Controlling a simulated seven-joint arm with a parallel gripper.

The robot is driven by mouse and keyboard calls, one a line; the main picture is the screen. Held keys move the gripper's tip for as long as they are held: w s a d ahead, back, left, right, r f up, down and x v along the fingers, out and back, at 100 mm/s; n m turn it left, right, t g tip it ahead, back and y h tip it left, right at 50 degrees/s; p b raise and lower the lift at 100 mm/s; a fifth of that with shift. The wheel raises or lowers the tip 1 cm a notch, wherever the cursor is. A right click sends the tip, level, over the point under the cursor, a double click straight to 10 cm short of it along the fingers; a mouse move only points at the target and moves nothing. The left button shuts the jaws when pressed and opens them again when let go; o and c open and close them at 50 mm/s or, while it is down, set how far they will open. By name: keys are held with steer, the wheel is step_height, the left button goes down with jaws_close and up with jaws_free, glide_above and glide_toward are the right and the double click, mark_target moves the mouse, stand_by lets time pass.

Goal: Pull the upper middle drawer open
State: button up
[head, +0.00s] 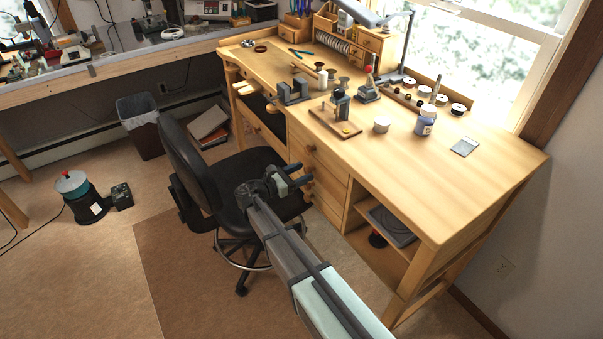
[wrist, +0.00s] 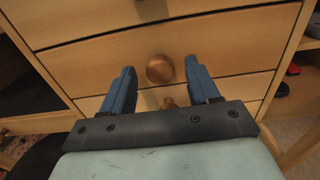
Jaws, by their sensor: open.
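The desk's drawer stack (head: 326,176) has several wooden fronts with round knobs, all looking closed. In the wrist view a drawer front (wrist: 230,55) fills the middle, and its round brown knob (wrist: 160,69) shows between my fingertips. My gripper (head: 300,174) is open at the drawer fronts, its two blue fingers (wrist: 160,76) on either side of that knob. I cannot tell whether the fingers touch it. Another drawer lies above, its knob cut by the picture's top edge, and a lower knob (wrist: 168,102) is partly hidden by my gripper. Which of these is the upper middle drawer is unclear.
A black office chair (head: 189,165) stands left of my gripper, close to my arm. The wooden desktop (head: 456,178) above holds small tools and jars. An open shelf (head: 385,220) is right of the drawers. Floor in front of the desk's right end is clear.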

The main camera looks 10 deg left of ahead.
steer(key=shift+w+d, duration=0.2)
steer(key=shift+c, duration=0.2)
jaws_close()
stand_by(0.4)
